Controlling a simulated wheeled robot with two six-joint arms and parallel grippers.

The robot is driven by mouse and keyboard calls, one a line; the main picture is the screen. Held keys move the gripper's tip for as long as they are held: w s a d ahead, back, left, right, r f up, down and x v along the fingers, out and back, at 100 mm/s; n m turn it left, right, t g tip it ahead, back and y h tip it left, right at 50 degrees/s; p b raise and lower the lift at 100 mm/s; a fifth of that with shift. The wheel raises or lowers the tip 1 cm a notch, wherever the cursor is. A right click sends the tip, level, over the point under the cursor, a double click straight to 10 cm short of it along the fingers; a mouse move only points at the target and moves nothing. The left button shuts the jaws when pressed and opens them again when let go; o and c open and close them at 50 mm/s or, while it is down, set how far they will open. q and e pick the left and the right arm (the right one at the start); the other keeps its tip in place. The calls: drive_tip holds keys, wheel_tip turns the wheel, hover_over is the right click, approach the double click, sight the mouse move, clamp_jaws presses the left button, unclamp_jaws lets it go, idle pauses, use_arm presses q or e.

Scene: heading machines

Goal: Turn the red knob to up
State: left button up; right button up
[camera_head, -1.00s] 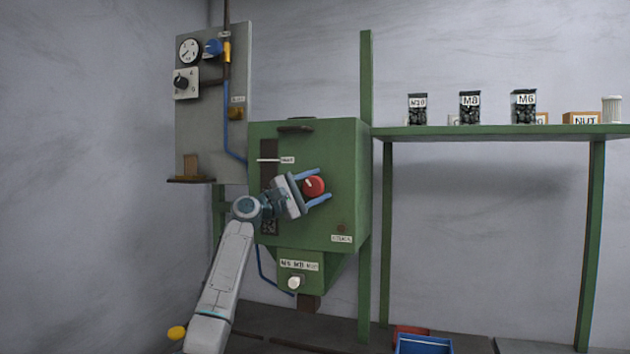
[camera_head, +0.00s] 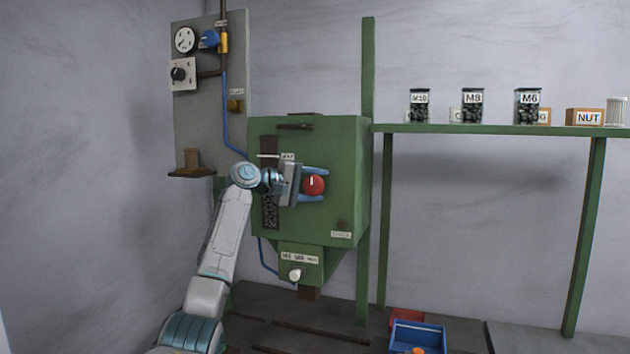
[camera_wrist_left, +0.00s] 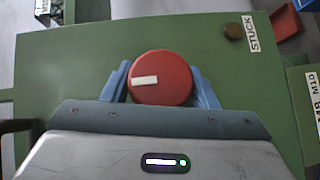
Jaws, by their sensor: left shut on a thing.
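The red knob (camera_head: 315,185) is on the front of the green machine box (camera_head: 335,145). Its white mark points nearly straight up in the head view. My left gripper (camera_head: 316,184) reaches in from the left, its blue fingers above and below the knob, shut on it. In the left wrist view the red knob (camera_wrist_left: 160,77) sits between the fingers of my left gripper (camera_wrist_left: 160,84), its mark toward the left of that picture. My right gripper is not in view.
A STUCK label (camera_head: 341,235) is at the box's lower right, under a small brown button (camera_head: 342,224). A white knob (camera_head: 296,274) is below the box. A gauge panel (camera_head: 210,120) is at the left. A green shelf (camera_head: 480,129) with jars is at the right. A blue bin (camera_head: 418,338) stands low.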

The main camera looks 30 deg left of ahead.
use_arm(q)
drive_tip(key=shift+f, duration=0.1)
idle(0.3)
drive_tip(key=o, duration=0.9)
drive_tip(key=b+v, duration=0.4)
drive_tip(key=v, duration=0.6)
drive_tip(key=shift+s+a+b, duration=0.15)
drive_tip(key=shift+s+b, duration=0.15)
